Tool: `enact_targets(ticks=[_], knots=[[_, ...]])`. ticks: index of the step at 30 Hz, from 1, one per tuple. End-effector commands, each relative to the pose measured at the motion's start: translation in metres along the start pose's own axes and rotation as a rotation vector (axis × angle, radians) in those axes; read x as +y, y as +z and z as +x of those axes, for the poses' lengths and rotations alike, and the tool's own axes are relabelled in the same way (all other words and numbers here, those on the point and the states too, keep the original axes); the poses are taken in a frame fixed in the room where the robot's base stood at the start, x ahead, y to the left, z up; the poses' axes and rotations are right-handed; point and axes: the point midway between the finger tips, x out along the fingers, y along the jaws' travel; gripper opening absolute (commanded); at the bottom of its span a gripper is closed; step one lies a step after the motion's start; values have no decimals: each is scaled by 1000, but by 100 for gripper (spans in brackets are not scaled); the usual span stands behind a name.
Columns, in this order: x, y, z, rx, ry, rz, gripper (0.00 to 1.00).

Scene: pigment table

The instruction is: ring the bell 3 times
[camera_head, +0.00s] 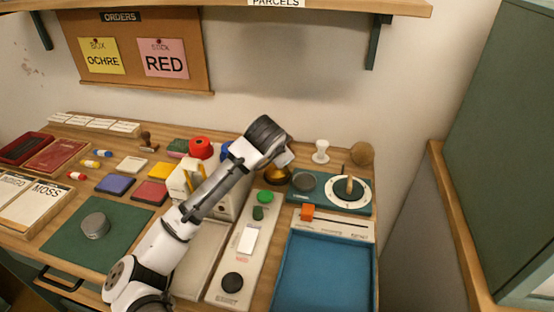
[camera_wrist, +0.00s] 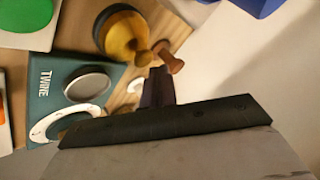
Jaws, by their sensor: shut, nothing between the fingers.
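The brass bell (camera_head: 277,176) stands on the table just below the end of my arm in the head view, partly covered by it. In the wrist view the bell (camera_wrist: 120,36) is a gold dome with a dark band and a small brass knob. My gripper (camera_wrist: 160,74) is shut and empty, its dark fingertips close to the knob. In the head view my gripper (camera_head: 287,160) is just above and behind the bell; its fingertips are hard to make out. I cannot tell whether the fingers touch the bell.
A brown wooden peg (camera_wrist: 169,58) shows by the fingertips. The teal twine box (camera_head: 328,195) with a white dial stands right of the bell, and a white knobbed piece (camera_head: 320,151) behind. A blue tray (camera_head: 325,275) lies in front. The wall is close behind.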

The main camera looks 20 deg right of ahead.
Motion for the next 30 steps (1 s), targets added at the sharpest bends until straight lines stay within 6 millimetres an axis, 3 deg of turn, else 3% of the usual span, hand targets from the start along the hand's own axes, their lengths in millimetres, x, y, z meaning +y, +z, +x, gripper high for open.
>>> enact_targets(ticks=[30], knots=[[10, 7, 12, 0, 6, -1, 0]])
